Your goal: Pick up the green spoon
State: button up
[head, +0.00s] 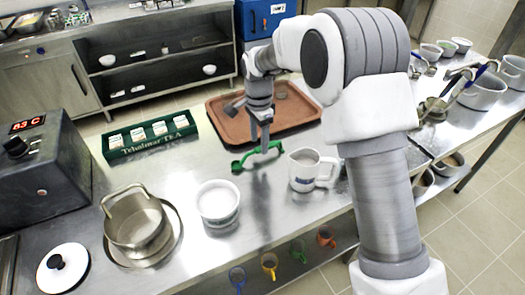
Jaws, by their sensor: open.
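The green spoon (249,158) lies on the steel counter in front of the brown tray, its rounded end at the left and its handle reaching right. My gripper (264,146) points down right over the spoon's handle, and its fingers overlap the handle in this view. The gripper is open. I cannot tell whether the fingers stand around the handle or just above it, and they hide part of it.
A white mug (304,169) stands close to the right, a white tub (217,202) in front. The brown tray (223,119) lies behind and a green tea box (116,153) left. A steel pot (136,228) and grey heater box (45,160) are farther left.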

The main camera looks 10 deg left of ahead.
aim_at(259, 148)
notch_tip(259, 148, down, 4)
jog(key=shift+s+r, duration=0.1)
jog(key=shift+s, duration=0.05)
grip_shut()
dwell(1.4)
